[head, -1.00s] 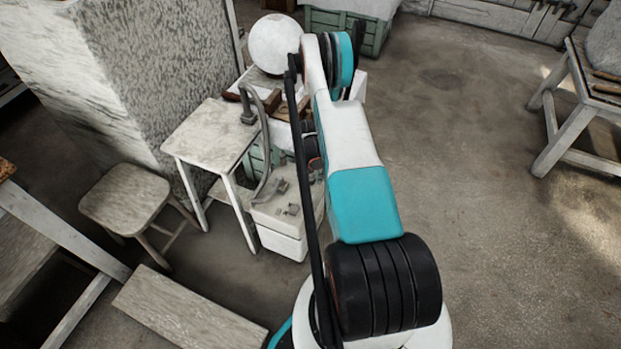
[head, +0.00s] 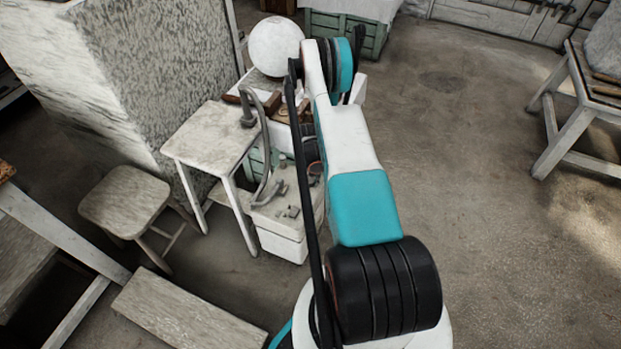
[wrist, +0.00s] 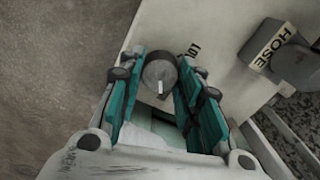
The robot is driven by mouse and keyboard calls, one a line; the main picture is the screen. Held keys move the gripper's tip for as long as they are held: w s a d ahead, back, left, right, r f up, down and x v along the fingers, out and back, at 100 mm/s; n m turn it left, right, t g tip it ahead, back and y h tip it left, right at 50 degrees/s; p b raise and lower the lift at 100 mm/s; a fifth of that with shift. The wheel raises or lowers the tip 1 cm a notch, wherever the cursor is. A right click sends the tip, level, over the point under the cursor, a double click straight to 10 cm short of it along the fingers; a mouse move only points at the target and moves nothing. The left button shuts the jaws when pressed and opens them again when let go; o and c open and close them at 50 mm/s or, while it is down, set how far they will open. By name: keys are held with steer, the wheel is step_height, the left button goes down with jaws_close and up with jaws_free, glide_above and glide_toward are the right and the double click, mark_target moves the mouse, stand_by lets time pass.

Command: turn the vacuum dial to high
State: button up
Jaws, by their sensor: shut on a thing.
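The vacuum dial (wrist: 160,70) is a round dark grey knob on a pale panel. Its short white mark points toward the bottom of the wrist view. My gripper (wrist: 162,74) has its two teal fingers on either side of the knob and is shut on it. In the head view the pale vacuum box (head: 283,243) stands on the floor beside my arm, with small grey fittings on top. My arm hides my gripper and the dial there.
A grey hose (head: 266,165) curves up beside the box. A label reading HOSE (wrist: 270,47) sits by a grey fitting in the wrist view. A small table (head: 210,135) and stool (head: 125,203) stand left, a white sphere (head: 275,46) behind.

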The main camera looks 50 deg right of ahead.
mark_target(310, 180)
steer(key=o, duration=1.1)
step_height(310, 180, up, 12)
stand_by(0.6)
